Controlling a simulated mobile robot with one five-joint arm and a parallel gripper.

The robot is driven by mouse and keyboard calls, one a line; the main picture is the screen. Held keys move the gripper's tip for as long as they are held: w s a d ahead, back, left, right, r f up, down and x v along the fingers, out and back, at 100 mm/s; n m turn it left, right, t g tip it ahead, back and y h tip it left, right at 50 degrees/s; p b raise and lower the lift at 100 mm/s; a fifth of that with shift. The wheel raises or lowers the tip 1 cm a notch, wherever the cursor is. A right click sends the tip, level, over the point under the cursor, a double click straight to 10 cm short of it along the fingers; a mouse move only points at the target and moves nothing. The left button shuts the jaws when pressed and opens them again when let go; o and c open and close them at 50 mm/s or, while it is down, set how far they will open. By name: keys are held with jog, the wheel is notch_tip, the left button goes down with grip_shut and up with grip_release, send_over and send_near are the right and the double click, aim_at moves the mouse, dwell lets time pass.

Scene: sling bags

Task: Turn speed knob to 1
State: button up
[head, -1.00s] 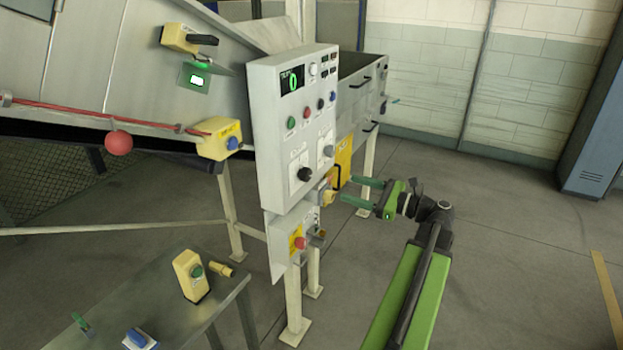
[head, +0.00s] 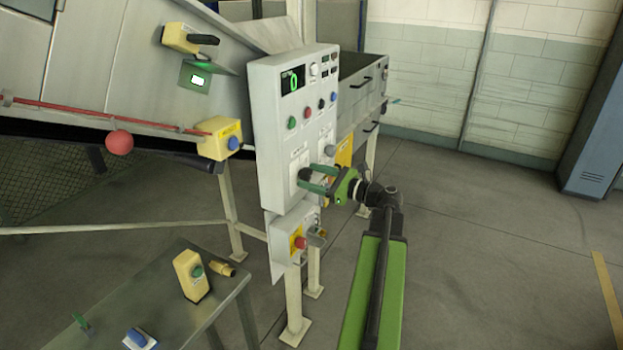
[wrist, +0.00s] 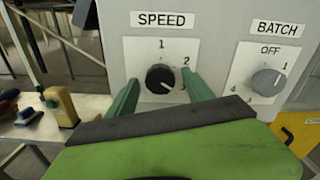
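The black speed knob (wrist: 159,78) sits on a white plate under the SPEED label (wrist: 162,20) in the wrist view. Its plate has 1 at the top, 2 at upper right and 3 at lower right. The knob's pale pointer line seems to aim lower right, near 3. My gripper (wrist: 160,80) is open, with one green finger on each side of the knob and visible gaps between. In the head view my gripper (head: 309,179) reaches the control panel (head: 265,150) from the right, its fingertips at the knob, which is partly hidden.
The grey batch knob (wrist: 267,82) is just right of the speed knob. A red button (head: 300,243) on a yellow plate is below the panel. A metal table (head: 225,300) with a yellow button box (head: 190,275) stands at lower left. Open floor lies to the right.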

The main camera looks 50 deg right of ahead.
jog(key=c, duration=1.2)
jog(key=shift+a+f, duration=0.1)
grip_shut()
jog(key=shift+n, duration=0.3)
jog(key=n, duration=1.7)
jog(key=shift+n, duration=0.4)
jog(key=n, duration=0.5)
jog(key=shift+n, duration=0.3)
